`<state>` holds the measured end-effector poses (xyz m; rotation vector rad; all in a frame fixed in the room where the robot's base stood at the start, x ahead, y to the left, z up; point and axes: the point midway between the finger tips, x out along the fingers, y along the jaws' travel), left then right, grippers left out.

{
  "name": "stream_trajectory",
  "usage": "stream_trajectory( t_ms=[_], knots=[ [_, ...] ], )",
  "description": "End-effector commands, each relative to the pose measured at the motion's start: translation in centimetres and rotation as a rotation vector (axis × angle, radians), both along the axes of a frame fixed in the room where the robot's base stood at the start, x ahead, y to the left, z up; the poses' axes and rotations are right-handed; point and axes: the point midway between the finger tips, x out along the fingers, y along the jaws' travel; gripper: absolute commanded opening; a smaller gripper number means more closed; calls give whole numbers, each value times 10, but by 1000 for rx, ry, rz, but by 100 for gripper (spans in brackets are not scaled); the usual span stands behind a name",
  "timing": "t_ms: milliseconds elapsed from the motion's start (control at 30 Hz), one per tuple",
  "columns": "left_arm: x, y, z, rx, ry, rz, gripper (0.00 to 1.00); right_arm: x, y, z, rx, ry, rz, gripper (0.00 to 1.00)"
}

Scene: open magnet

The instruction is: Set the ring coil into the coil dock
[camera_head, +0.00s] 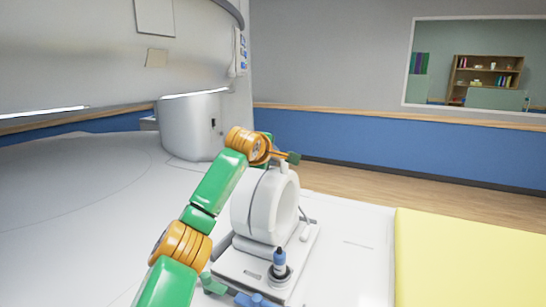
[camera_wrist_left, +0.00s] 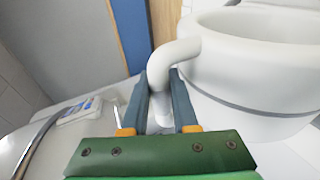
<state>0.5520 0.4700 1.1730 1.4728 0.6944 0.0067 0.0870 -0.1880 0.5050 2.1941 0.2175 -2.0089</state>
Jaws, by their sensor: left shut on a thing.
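The white ring coil (camera_head: 264,205) stands upright in the head view, with its opening facing right. It sits over a pale base plate (camera_head: 240,262) on the white table, which looks like the coil dock; whether the coil rests fully on it cannot be told. My left gripper (camera_head: 289,159) is at the top of the coil, partly hidden by its own wrist. In the left wrist view, my left gripper (camera_wrist_left: 161,85) is shut on the coil's curved white handle (camera_wrist_left: 172,58), a finger on each side. The coil body (camera_wrist_left: 262,62) is right of the fingers.
A yellow pad (camera_head: 470,258) covers the right of the table. The large white scanner (camera_head: 100,60) fills the upper left.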

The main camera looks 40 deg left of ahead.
Motion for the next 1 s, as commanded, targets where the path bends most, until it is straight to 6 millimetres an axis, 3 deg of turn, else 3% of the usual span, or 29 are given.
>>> stream_trajectory(
  t_ms=[467,500,600,867,1000],
  knots=[
    [0,0,-3,0,-7,-1,0,0,0,-3,0,0,0,50],
    [0,0,-3,0,-7,-1,38,0,0,-3,0,0,0,50],
    [0,0,-3,1,-5,-1,62,0,0,-3,0,0,0,50],
    [0,0,-7,-2,5,1,62,0,0,-4,0,0,0,50],
    [-13,-6,-3,2,-2,-1,62,0,0,-17,0,0,0,50]
  ],
)
